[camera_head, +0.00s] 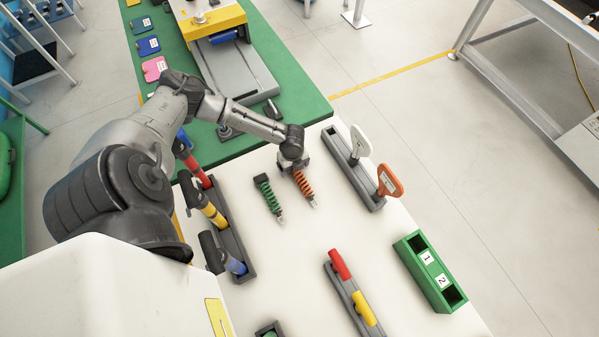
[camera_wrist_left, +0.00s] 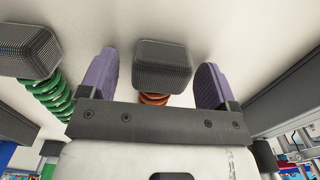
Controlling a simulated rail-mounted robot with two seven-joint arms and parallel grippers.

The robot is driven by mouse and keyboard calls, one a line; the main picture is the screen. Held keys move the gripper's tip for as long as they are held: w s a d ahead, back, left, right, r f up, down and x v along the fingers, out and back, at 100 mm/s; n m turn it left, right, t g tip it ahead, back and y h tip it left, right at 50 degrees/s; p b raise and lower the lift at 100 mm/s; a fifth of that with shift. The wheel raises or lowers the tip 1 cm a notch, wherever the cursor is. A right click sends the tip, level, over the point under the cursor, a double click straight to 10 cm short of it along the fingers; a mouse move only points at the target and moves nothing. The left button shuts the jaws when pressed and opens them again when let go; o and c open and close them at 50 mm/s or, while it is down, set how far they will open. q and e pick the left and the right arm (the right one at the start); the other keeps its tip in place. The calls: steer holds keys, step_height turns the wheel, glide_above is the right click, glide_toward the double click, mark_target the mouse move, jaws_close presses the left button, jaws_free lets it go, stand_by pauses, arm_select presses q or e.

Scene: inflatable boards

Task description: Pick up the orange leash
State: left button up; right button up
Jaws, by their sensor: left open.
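The orange leash is a coiled orange cord (camera_head: 304,185) with a metal clip at its lower end, lying on the white table. In the left wrist view its dark textured block (camera_wrist_left: 163,66) sits between my two purple fingers, with a bit of orange coil below it. My left gripper (camera_head: 294,163) is over the block end of the leash, and it also shows in the left wrist view (camera_wrist_left: 156,80). The jaws are open, with gaps on both sides of the block. In the head view the gripper hides the block. My right gripper is not in view.
A green leash (camera_head: 267,193) lies close by on the left. A grey rack (camera_head: 345,165) with white and orange-red handled items stands to the right. A grey holder (camera_head: 232,243) with coloured tools is at left. A green box (camera_head: 430,272) marked 1 and 2 stands lower right.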

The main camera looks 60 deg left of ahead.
arm_select(q)
steer(key=shift+c, duration=0.4)
steer(key=c, duration=1)
steer(key=shift+r, duration=0.1)
